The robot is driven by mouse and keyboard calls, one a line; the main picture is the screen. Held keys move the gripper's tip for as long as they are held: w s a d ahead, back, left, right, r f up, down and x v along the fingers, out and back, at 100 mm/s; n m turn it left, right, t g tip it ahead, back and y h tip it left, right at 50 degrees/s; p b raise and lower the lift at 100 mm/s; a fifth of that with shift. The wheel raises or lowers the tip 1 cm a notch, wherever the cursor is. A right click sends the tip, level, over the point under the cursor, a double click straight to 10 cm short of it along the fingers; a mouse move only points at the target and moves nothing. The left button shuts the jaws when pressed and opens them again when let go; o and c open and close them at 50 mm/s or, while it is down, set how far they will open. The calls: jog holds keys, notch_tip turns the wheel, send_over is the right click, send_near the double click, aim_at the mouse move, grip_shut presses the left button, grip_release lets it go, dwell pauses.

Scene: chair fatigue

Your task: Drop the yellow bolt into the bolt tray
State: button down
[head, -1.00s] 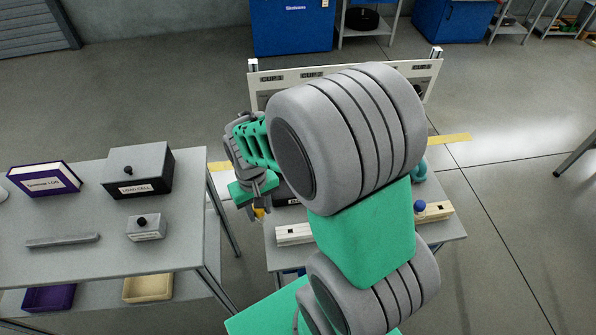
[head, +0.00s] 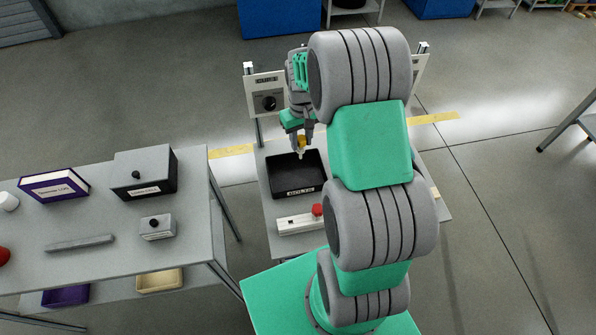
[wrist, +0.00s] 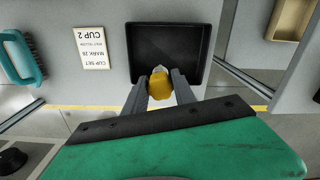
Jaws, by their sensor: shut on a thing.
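The yellow bolt (wrist: 160,84) is held between the two fingers of my gripper (wrist: 160,92) in the wrist view. In the head view the yellow bolt (head: 302,143) shows at the fingertips of my gripper (head: 301,146), with a paler end pointing down. The black bolt tray (head: 284,187) stands on the bench below, with a light label on its front wall. My gripper is above the tray's back right part. In the wrist view the tray (wrist: 138,28) looks empty where it shows; the bolt and fingers hide part of its edge.
A white block with a red knob (head: 317,211) lies in front of the tray. A panel (head: 268,97) stands behind it. In the wrist view, a card reading CUP 2 (wrist: 91,48) and a teal brush (wrist: 24,58) lie beside the tray. A side table (head: 110,245) stands left.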

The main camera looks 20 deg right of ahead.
aim_at(301, 152)
jog(key=shift+s+f+b, duration=0.2)
jog(key=shift+f+b, duration=0.2)
jog(key=shift+f, duration=0.25)
notch_tip(301, 152, down, 5)
jog(key=b, duration=0.3)
jog(key=shift+r, duration=0.1)
jog(key=c, duration=0.9)
grip_release()
jog(key=shift+c, duration=0.2)
notch_tip(301, 152, up, 8)
jog(key=shift+a+f+b, duration=0.1)
jog(key=shift+b, duration=0.35)
